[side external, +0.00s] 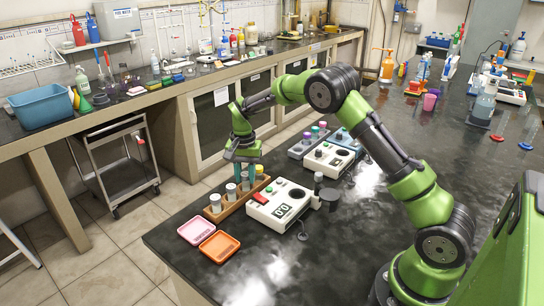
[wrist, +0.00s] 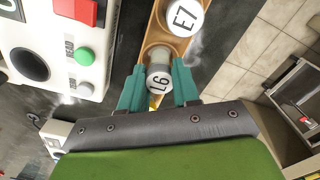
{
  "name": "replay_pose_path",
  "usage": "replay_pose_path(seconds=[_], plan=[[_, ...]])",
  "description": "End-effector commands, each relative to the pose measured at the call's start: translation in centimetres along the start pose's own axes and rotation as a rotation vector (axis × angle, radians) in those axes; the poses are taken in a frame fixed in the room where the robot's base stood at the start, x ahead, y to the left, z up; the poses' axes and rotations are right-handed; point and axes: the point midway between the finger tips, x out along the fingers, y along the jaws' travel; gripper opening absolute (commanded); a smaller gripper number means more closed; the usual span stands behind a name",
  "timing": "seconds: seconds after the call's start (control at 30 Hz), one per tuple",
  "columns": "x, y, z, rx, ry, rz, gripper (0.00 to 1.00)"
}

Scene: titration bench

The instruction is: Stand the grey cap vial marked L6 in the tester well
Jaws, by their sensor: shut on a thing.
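The grey cap vial marked L6 (wrist: 159,80) is between the two teal fingers of my gripper (wrist: 158,88), which are shut on it. It is at a slot of the wooden rack (wrist: 153,32); I cannot tell whether its base is still in the slot. In the side view my gripper (side external: 239,166) points down over the rack (side external: 228,207). The white tester (side external: 272,216) stands right of the rack. Its dark round well (wrist: 30,64) shows in the wrist view, left of my gripper, with no vial visible in it.
A vial marked E7 (wrist: 183,18) stands beside L6. A yellow cap vial (side external: 260,170) is at the rack's far end. Pink (side external: 196,231) and orange (side external: 219,247) trays lie at the near left. A second tester (side external: 328,160) stands behind.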

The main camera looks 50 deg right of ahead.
Motion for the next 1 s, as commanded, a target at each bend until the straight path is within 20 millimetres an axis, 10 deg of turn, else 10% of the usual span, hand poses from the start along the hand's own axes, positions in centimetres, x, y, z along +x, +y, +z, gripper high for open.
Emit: replay_pose_path(seconds=[1.0], plan=[[-6.8, 0.0, 0.0, 0.000, 0.000, 0.000, 0.12]])
